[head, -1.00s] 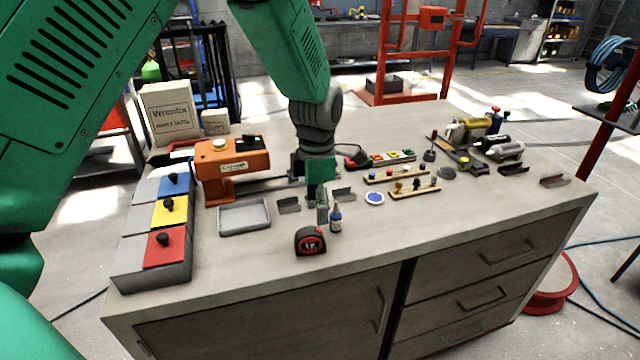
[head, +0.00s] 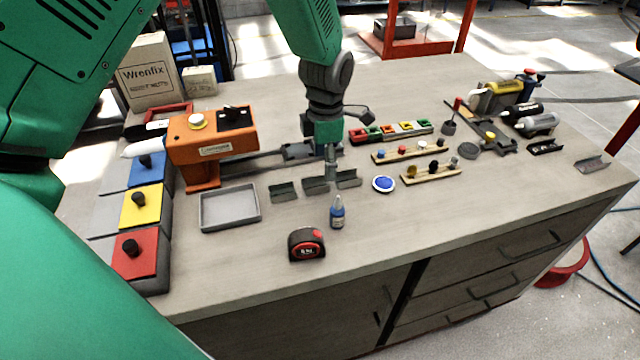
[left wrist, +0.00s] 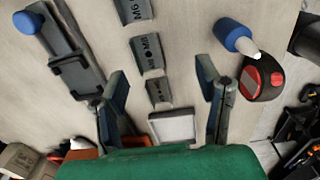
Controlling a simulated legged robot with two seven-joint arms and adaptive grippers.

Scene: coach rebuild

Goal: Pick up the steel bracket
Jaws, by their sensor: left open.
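Three small grey angle brackets lie in a row on the bench: a left one (head: 283,192), a middle one (head: 316,186) and a right one (head: 348,179). In the left wrist view the same row shows marked pieces: a top one (left wrist: 133,10), a middle one (left wrist: 148,53) and a lower one (left wrist: 159,91). I cannot tell which is the steel bracket. My left gripper (head: 330,172) points down over the row, near the middle and right brackets. In the left wrist view it (left wrist: 161,76) is open and empty, its fingers either side of the row. My right gripper is not seen.
A grey tray (head: 229,222) lies left of the row. The bench front is mostly clear.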

